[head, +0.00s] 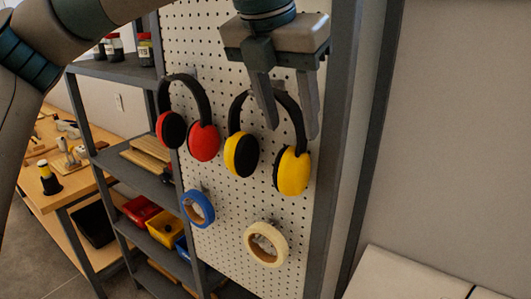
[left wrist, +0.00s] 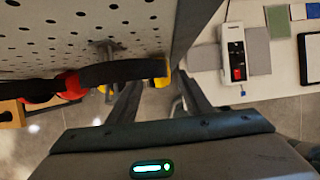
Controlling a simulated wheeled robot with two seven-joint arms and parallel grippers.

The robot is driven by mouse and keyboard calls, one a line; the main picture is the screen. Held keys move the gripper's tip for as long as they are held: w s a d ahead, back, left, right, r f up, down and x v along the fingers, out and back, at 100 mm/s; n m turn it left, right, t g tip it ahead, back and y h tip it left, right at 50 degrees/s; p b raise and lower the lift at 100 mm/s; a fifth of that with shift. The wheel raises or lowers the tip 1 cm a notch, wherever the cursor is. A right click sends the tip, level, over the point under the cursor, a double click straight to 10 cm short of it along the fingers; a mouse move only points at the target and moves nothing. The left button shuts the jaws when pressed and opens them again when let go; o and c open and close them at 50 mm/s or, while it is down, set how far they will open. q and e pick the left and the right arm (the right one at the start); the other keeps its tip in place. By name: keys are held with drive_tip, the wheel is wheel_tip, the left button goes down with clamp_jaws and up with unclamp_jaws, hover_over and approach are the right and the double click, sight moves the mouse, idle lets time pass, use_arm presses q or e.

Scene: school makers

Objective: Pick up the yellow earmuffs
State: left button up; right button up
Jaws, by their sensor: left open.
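The yellow earmuffs (head: 292,171) hang on the white pegboard by their black headband, with two yellow-and-black cups below. My left gripper (head: 292,132) is open and points down in front of the headband, covering part of it in the head view. In the left wrist view, the earmuffs' black band (left wrist: 125,72) lies at the left finger, and my left gripper (left wrist: 152,92) has its two fingers spread. I cannot tell whether a finger touches the band. My right gripper is in neither view.
Red earmuffs (head: 203,141) hang just left on the same pegboard (head: 225,222). Blue tape (head: 187,209) and cream tape (head: 249,244) hang below. A dark metal post (head: 340,150) edges the board at the right. A shelf (head: 135,170) stands left.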

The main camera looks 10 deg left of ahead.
sight(293, 149)
use_arm(q)
drive_tip(key=shift+w+f, duration=0.2)
drive_tip(key=shift+f, duration=0.25)
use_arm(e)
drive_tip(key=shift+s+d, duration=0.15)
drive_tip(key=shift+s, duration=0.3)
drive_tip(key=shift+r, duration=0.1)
use_arm(q)
drive_tip(key=shift+w+f+p, duration=0.1)
drive_tip(key=shift+f+p, duration=0.2)
drive_tip(key=shift+p, duration=0.25)
drive_tip(key=p+x, duration=0.2)
drive_tip(key=x, duration=0.1)
drive_tip(key=shift+a+f, duration=0.15)
drive_tip(key=shift+f, duration=0.25)
drive_tip(key=shift+w+f, duration=0.15)
drive_tip(key=shift+f, duration=0.2)
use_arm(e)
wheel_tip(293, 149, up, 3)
use_arm(q)
drive_tip(key=shift+c, duration=0.6)
drive_tip(key=c, duration=0.9)
